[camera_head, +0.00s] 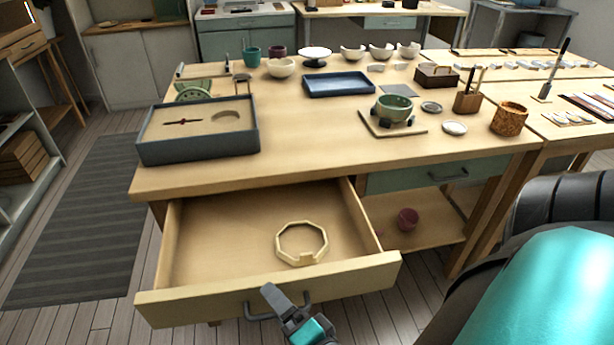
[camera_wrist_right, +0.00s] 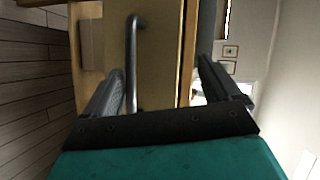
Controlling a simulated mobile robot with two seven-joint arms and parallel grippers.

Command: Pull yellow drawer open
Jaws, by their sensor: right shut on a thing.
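The yellow drawer (camera_head: 210,306) is pulled well out from under the front left of the wooden table. A pale octagonal ring (camera_head: 302,262) lies inside, towards its front right. My right gripper (camera_head: 287,302) is at the dark metal handle (camera_head: 307,298) on the drawer front, shut on it. In the right wrist view the handle (camera_wrist_right: 132,60) runs between the two fingers of my gripper (camera_wrist_right: 160,88), beside the left finger. My left gripper is not in view.
A grey-green drawer (camera_head: 410,180) to the right is closed. On the wooden tabletop (camera_head: 300,135) stand a dark box (camera_head: 195,150), a blue tray (camera_head: 338,92) and a green bowl (camera_head: 393,107) on a board. A purple cup (camera_head: 407,218) stands on the lower shelf. Floor is open at left.

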